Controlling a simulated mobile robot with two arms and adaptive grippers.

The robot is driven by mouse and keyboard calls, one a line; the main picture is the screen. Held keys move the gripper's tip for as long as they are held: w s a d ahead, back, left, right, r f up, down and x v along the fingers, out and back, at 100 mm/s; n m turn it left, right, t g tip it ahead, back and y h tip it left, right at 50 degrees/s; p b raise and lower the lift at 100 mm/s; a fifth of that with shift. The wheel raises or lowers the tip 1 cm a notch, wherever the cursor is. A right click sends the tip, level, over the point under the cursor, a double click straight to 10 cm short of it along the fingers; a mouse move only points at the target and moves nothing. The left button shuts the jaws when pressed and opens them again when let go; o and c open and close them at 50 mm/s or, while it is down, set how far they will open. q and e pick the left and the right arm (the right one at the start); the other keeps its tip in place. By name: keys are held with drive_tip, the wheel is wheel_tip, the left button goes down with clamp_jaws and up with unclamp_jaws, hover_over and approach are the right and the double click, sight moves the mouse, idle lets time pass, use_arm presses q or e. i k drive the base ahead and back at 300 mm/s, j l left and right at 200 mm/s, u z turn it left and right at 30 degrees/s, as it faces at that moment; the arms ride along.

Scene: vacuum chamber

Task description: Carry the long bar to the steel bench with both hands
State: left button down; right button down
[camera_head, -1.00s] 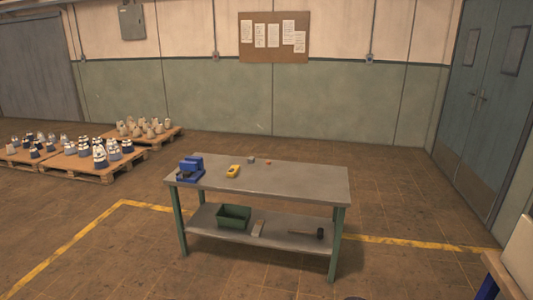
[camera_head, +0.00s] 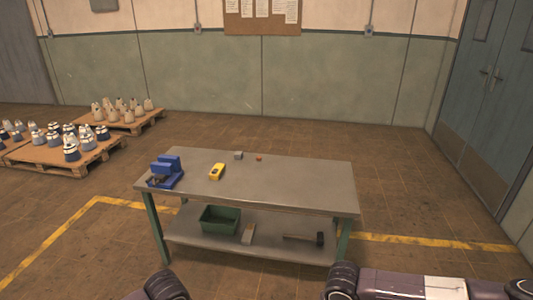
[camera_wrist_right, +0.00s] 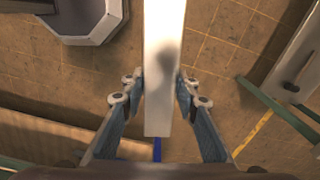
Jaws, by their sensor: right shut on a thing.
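The long bar (camera_wrist_right: 163,60) is pale and straight in the right wrist view. It runs out past the top edge, and one end shows just below the fingers. My right gripper (camera_wrist_right: 160,90) is shut on the bar near that end, with a finger on each side. The bar does not show in the head view. The steel bench (camera_head: 300,192) stands in front of me in the head view, and part of it seems to show at the right of the right wrist view (camera_wrist_right: 291,50). My left gripper is out of view.
On the bench lie a blue vise (camera_head: 165,171), a yellow tool (camera_head: 217,172), a small grey block (camera_head: 238,155) and a small orange piece (camera_head: 258,158). The right half of its top is clear. Its shelf holds a green bin (camera_head: 220,220) and a hammer (camera_head: 305,239). Pallets (camera_head: 60,165) stand left.

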sight(272, 181)
drive_tip(key=i, duration=2.25)
drive_tip(key=i+z, duration=0.2)
drive_tip(key=i, duration=0.15)
drive_tip(key=i+j+z, duration=0.25)
drive_tip(key=i+l, duration=0.1)
